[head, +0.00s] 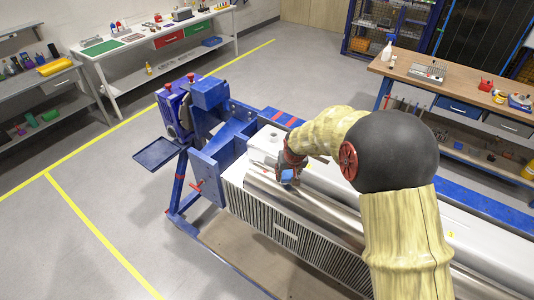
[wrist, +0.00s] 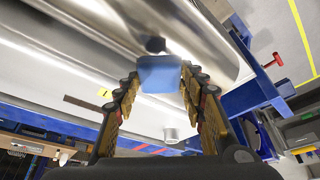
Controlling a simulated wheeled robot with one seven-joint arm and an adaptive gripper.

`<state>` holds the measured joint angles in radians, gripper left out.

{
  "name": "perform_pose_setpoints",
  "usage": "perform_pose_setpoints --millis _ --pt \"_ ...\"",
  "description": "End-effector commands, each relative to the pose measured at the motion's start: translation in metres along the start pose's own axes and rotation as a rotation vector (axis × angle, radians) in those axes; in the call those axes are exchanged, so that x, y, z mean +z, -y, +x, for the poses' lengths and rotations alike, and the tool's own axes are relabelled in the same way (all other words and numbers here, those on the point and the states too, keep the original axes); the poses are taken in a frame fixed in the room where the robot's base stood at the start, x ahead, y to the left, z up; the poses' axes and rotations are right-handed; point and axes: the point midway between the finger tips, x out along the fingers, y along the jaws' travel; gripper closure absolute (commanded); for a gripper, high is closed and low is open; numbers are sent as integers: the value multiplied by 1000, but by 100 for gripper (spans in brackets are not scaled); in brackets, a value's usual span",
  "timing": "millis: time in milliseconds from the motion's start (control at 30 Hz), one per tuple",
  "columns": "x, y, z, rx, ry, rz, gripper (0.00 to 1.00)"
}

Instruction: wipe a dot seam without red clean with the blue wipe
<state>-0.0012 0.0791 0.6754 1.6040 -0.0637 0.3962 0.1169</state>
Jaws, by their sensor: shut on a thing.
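My gripper (head: 289,170) is shut on a blue wipe (head: 287,176), above the jig's shiny metal pipes near their left end. In the wrist view the wipe (wrist: 160,78) sits between the two fingertips (wrist: 161,70), its flat face toward the camera. Just beyond the wipe, a dark round spot (wrist: 155,44) shows on the bright metal pipe (wrist: 110,20); part of it may be hidden by the wipe. I cannot tell whether the wipe touches the metal. In the head view my arm covers much of the pipes (head: 325,208), and no dots are clear there.
The blue jig frame (head: 215,160) with a red handle (head: 198,187) stands at the pipes' left end. A yellow number label (wrist: 102,92) lies beside the pipe in the wrist view. A wooden-topped bench (head: 455,85) stands behind right. The floor at left is clear.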

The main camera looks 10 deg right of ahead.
Motion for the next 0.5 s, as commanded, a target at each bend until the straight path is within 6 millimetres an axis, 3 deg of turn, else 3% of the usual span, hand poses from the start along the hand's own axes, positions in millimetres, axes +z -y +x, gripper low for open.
perform_pose_setpoints --millis 500 --pt "-26 0 -40 0 -4 1 87"
